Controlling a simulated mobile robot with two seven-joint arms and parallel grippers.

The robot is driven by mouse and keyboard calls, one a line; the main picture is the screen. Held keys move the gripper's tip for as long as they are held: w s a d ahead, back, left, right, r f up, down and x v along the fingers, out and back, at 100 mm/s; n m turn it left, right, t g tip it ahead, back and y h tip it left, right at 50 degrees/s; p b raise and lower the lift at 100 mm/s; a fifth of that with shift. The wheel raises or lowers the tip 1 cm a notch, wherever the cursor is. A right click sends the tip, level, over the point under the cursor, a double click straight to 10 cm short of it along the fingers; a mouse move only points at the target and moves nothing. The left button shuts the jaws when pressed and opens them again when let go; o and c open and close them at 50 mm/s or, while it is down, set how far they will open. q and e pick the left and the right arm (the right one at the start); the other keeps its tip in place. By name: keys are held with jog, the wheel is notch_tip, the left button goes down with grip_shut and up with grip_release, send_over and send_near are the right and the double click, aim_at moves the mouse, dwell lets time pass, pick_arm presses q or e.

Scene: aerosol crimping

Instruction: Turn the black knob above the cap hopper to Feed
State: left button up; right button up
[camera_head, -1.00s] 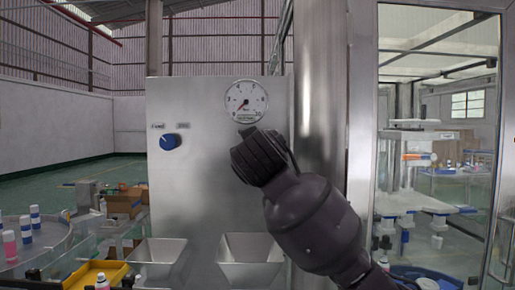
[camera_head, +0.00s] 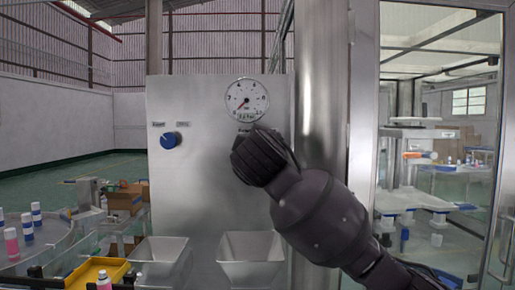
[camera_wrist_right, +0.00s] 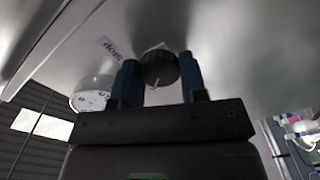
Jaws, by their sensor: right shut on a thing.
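The black knob (camera_wrist_right: 158,68) shows in the right wrist view between the two blue fingers of my right gripper (camera_wrist_right: 158,82). The fingers are shut on its sides. A pale pointer line runs across the knob's face, and a printed label that seems to read "Stop" (camera_wrist_right: 110,50) is on the panel beside it. In the head view my right gripper (camera_head: 250,150) is against the steel panel (camera_head: 200,200), just below the round gauge (camera_head: 247,101), and hides the knob. Two metal hoppers (camera_head: 252,262) are below; which holds caps is not visible. My left gripper is out of view.
A blue knob (camera_head: 170,140) sits on the panel to the left. A steel post (camera_head: 318,80) and a glass-doored machine stand right of the panel. A yellow tray (camera_head: 85,274) and a round table with bottles (camera_head: 37,212) are at lower left.

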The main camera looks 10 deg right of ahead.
jog(key=shift+f+n, duration=0.1)
jog(key=shift+n, duration=0.2)
dwell(0.4)
jog(key=o, duration=0.9)
jog(key=shift+s, duration=0.15)
pick_arm(q)
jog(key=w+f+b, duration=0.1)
jog(key=b, duration=0.1)
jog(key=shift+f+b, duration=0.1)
jog(key=shift+b, duration=0.2)
pick_arm(e)
jog(key=s, duration=0.3)
jog(key=s+a, duration=0.1)
jog(key=s, duration=0.3)
jog(key=s+a, duration=0.1)
jog(key=s, duration=0.2)
jog(key=shift+s+a, duration=0.1)
jog(key=shift+s, duration=0.1)
